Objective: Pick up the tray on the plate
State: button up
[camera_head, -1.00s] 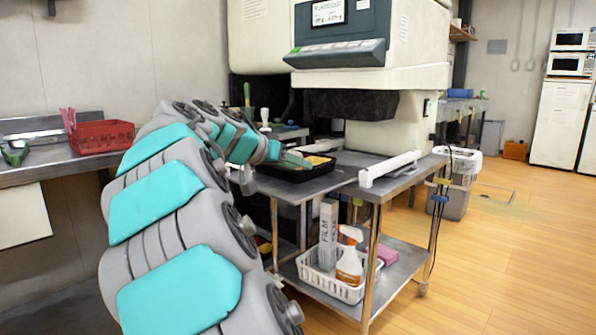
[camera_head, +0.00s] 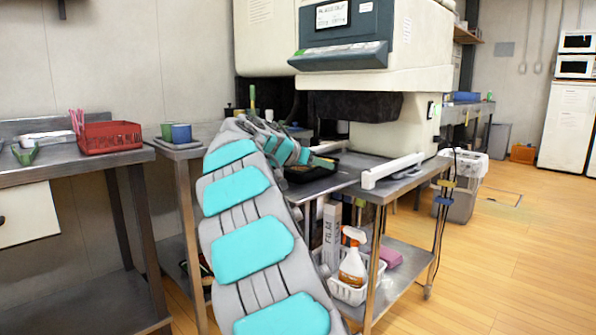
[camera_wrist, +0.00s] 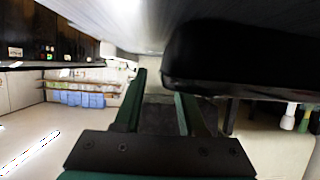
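A black tray (camera_head: 314,173) lies on the metal table in the middle of the head view. My arm hides its left part, and its contents are barely visible. In the wrist view the dark tray (camera_wrist: 240,62) fills the upper right, close to the right finger. My gripper (camera_wrist: 161,85) is open, with a gap between its two green fingers and nothing clearly held there. In the head view my gripper (camera_head: 322,161) is at the tray's far side; I cannot tell whether it touches. No separate plate can be made out.
A white bar (camera_head: 392,170) lies on the table right of the tray. A large machine (camera_head: 375,60) overhangs behind. A red basket (camera_head: 108,138) and a blue cup (camera_head: 181,133) stand on the left counters. A spray bottle (camera_head: 352,262) is on the lower shelf. Open floor lies right.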

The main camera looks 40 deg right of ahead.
jog(key=shift+x, duration=0.75)
grip_shut()
dwell(0.9)
